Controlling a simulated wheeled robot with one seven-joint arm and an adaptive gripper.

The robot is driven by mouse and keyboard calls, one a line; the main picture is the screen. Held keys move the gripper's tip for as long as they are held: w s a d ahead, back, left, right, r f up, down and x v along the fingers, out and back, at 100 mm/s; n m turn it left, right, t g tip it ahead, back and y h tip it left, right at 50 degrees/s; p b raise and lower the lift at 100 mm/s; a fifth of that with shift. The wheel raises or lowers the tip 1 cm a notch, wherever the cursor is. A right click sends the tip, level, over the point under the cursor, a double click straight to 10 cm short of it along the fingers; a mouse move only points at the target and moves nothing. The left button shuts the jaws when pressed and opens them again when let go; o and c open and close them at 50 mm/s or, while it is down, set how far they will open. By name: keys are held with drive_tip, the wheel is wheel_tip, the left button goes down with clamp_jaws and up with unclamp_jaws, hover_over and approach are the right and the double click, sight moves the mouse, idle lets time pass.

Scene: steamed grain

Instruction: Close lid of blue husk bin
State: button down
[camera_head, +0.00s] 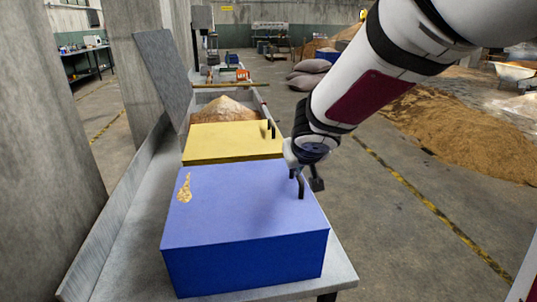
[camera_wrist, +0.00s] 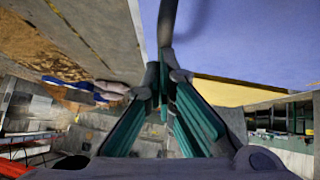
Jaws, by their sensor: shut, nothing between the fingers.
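The blue bin (camera_head: 245,262) stands at the near end of the bench. Its blue lid (camera_head: 240,205), with a yellow husk picture, lies flat across the top with no gap that I can see. A dark handle (camera_head: 301,188) stands at the lid's right edge. My gripper (camera_head: 316,184) is at that edge, beside the handle. In the wrist view, my gripper's fingertips (camera_wrist: 163,76) are together and empty. The handle (camera_wrist: 167,22) is close in front of them, with the blue lid (camera_wrist: 240,40) to the right. Whether they touch is unclear.
A yellow bin (camera_head: 232,143) with its lid down stands just behind. Beyond it is an open bin holding a grain heap (camera_head: 225,108), its grey lid (camera_head: 164,75) raised. A concrete wall (camera_head: 45,130) bounds the left.

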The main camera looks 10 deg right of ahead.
drive_tip(key=w+r+p+v, duration=0.2)
drive_tip(key=p+v, duration=0.3)
drive_tip(key=v, duration=0.8)
drive_tip(key=s+d+r+m+g+p, duration=0.1)
drive_tip(key=s+d+r+p, duration=0.15)
drive_tip(key=s, duration=0.45)
drive_tip(key=s+d+r+g+p, duration=0.1)
drive_tip(key=s+d+r+p, duration=0.15)
drive_tip(key=s, duration=0.45)
drive_tip(key=s+a+g+y+p, duration=0.1)
drive_tip(key=s+a+g+p, duration=0.1)
drive_tip(key=s, duration=1.4)
drive_tip(key=shift+a+r+n+g+y+p, duration=0.3)
drive_tip(key=shift+a+r+y+p, duration=0.15)
drive_tip(key=shift+a+p, duration=0.2)
drive_tip(key=shift+r, duration=0.1)
